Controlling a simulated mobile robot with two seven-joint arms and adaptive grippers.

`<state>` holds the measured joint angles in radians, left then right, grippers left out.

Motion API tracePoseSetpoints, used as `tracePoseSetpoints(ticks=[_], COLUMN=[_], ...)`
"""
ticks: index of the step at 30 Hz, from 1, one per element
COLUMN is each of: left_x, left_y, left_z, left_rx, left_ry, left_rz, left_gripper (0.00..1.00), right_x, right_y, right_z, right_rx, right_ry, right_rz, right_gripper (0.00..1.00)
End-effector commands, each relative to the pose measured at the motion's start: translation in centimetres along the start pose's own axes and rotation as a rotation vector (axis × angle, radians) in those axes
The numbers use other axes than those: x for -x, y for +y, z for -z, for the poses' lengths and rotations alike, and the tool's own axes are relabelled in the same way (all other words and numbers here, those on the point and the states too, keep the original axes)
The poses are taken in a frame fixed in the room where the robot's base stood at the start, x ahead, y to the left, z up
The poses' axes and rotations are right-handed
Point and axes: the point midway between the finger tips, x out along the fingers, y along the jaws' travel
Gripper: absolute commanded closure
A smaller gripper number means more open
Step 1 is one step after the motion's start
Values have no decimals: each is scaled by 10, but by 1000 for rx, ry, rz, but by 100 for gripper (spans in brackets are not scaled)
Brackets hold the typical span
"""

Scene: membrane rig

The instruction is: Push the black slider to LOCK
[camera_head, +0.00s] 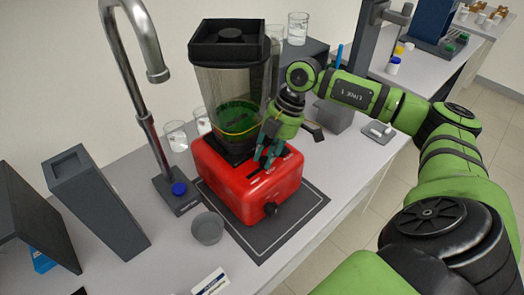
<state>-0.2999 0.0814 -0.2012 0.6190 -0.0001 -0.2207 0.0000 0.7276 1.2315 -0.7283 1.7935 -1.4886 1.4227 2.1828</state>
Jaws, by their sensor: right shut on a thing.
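A red base unit (240,186) carries a clear jug (215,88) with a black lid (230,38) and green contents at its bottom. My right gripper (266,157) reaches down from the right to the top of the red base, beside the jug's foot. Its fingers are shut on the black slider in the dark slot on the base top. The fingers hide most of the slider, and the LOCK marking cannot be read. A black knob (271,209) sits on the base's front. My left gripper is not in view.
The base stands on a dark mat (262,246). A tall metal tap (150,120) stands at its left, with a small grey cup (207,228) in front. Glasses stand behind the tap. A grey box (334,116) is behind my gripper. Dark upright blocks (95,200) fill the left.

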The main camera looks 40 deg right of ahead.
Motion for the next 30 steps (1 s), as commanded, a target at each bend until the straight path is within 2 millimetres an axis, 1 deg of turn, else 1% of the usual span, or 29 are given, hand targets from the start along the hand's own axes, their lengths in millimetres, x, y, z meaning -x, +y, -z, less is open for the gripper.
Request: tracePoseSetpoints(ticks=[2, 3, 4, 13, 17, 20, 27, 30], left_x=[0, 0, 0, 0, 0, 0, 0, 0], left_y=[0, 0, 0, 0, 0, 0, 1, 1], left_z=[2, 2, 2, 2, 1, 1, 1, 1], left_rx=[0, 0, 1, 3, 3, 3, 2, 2], left_ry=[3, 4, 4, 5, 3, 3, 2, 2], left_rz=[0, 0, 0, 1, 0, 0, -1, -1], left_gripper=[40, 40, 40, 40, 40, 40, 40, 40], right_x=[1, 1, 1, 1, 9, 24, 76, 95], right_y=[0, 0, 0, 0, 1, 1, 0, 1], right_z=[-1, -1, -1, 0, 0, -1, -1, 0], right_rx=[-1, -1, -1, -1, -1, -2, -1, -1], right_ry=[-3, -3, -3, -2, -3, -3, -2, -1], right_rz=[-1, -1, -1, -1, -4, -5, -7, -6], right_gripper=[100, 59, 54, 54, 54, 54, 54, 54])
